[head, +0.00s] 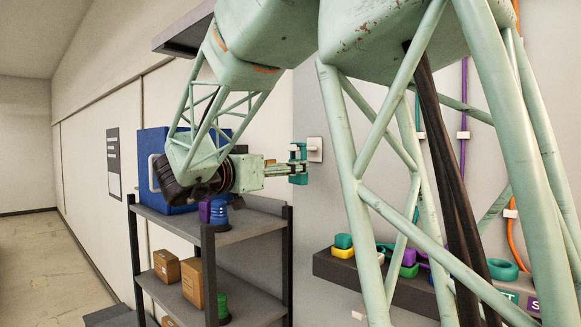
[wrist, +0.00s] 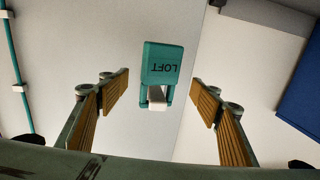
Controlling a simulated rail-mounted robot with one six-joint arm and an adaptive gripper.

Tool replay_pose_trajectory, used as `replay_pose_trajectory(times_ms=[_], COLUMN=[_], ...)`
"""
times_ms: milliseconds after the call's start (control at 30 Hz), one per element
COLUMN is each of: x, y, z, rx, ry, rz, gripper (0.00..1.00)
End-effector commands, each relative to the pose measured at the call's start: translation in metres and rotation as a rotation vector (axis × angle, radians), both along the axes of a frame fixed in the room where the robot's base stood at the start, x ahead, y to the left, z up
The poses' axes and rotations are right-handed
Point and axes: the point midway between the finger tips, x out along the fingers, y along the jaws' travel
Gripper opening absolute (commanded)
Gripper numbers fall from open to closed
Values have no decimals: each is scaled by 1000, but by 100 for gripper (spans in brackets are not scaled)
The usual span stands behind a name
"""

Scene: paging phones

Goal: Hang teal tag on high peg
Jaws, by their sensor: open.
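The teal tag (head: 299,166), lettered LOFT, is at the white wall peg plate (head: 315,149) in the head view. In the wrist view the teal tag (wrist: 162,62) appears upside down, and its looped end sits around the white peg (wrist: 157,98). My gripper (wrist: 160,82) is open, with one finger on each side of the tag and a clear gap to both. In the head view my gripper (head: 288,169) points right at the tag, close to it. The peg's base is partly hidden by the tag.
A dark ledge (head: 335,269) at lower right holds several coloured tags, partly behind my arm. A shelf rack (head: 245,227) stands below my gripper with a blue case (head: 153,143) and cardboard boxes (head: 192,282). Coloured cables run down the right wall.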

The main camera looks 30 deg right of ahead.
Motion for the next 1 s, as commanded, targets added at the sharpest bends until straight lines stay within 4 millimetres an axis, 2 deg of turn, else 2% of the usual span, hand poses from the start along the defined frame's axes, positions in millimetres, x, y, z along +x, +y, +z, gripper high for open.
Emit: replay_pose_trajectory(times_ms=[600,1000], x=[-28,-35], y=[56,70], z=[0,0], rx=[0,0], ry=[-1,0], rz=[0,-1], gripper=[58,58])
